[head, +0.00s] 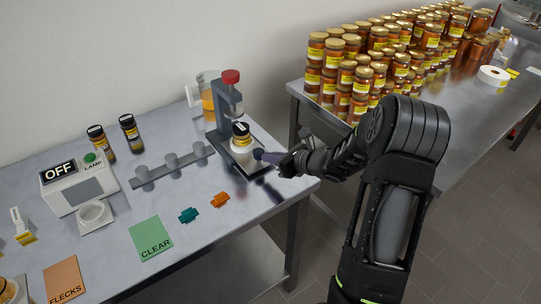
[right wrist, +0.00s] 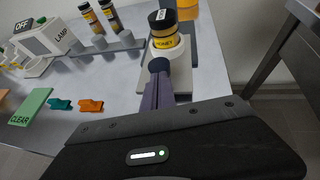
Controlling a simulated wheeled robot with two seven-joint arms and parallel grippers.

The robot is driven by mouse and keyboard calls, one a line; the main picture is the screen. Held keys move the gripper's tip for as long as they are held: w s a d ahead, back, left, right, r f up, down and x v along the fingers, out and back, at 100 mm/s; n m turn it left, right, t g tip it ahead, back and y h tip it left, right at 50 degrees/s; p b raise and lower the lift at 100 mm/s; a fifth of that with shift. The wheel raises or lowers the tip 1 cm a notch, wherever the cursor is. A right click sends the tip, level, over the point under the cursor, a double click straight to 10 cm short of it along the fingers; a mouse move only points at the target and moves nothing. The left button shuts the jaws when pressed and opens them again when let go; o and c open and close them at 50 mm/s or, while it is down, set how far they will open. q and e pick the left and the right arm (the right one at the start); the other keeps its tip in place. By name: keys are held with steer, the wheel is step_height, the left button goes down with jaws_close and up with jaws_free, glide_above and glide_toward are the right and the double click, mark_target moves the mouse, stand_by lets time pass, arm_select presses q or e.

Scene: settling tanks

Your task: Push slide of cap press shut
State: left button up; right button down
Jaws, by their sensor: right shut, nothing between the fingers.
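The cap press (head: 224,112) stands near the table's right end, a grey post with a red knob on top. Its slide carries a white holder (head: 243,154) with a small dark-capped honey jar (head: 240,131) upright in it; the jar also shows in the right wrist view (right wrist: 163,28). My right gripper (head: 266,156) is shut and empty, its fingers pointing at the slide's near side. My left gripper is not in view.
A grey rail with several posts (head: 172,168) lies left of the press. Teal (head: 188,215) and orange (head: 220,200) clips and a green CLEAR card (head: 151,238) lie in front. A lamp box (head: 80,184) stands left. A second table (head: 440,130) holds many jars.

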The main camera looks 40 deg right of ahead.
mark_target(260, 150)
steer(key=shift+w, duration=0.1)
steer(key=w+b, duration=0.1)
steer(key=w, duration=0.1)
steer(key=w+b, duration=0.1)
steer(key=shift+w+f, duration=0.2)
steer(key=shift+w, duration=0.15)
steer(key=shift+w+r+b, duration=0.15)
steer(key=shift+w+b, duration=0.1)
steer(key=shift+b, duration=0.05)
steer(key=shift+r, duration=0.2)
